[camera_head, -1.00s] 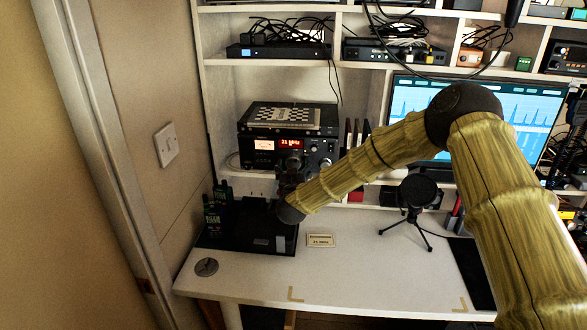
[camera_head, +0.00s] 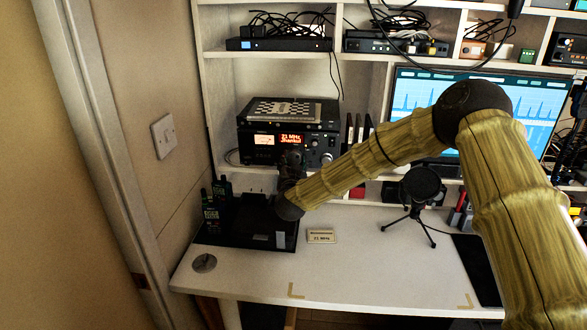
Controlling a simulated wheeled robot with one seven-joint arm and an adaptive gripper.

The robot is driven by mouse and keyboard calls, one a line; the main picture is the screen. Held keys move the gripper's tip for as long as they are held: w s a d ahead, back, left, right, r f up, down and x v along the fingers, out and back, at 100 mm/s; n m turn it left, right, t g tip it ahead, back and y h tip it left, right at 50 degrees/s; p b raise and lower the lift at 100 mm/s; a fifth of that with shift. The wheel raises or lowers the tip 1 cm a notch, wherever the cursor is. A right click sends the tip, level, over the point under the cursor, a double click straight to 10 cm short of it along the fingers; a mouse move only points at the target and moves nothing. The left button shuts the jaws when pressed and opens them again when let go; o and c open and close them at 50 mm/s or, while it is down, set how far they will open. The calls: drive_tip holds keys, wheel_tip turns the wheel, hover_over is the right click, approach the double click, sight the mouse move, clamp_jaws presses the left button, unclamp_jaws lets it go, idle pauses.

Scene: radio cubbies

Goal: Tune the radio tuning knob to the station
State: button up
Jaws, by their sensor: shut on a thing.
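The black radio (camera_head: 262,151) stands in a cubby above the desk, with a lit meter and a red display (camera_head: 292,139) on its front. The display reads "21 MHz" with a smaller second line that is hard to read. My gripper (camera_head: 292,157) is at the radio's front, just below the display, shut on the tuning knob. The gripper covers the knob, so its pointer and exact contact are hidden. A small card (camera_head: 321,236) on the desk also reads "21 MHz".
Handheld radios (camera_head: 212,210) stand on a black tray (camera_head: 268,236) below my gripper. A microphone on a tripod (camera_head: 418,190) stands to the right, before a monitor (camera_head: 420,98). The desk's front is clear.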

idle(0.4)
drive_tip(key=o, duration=1)
drive_tip(key=s, duration=1.2)
drive_tip(key=shift+a+f, duration=0.15)
drive_tip(key=shift+f, duration=0.1)
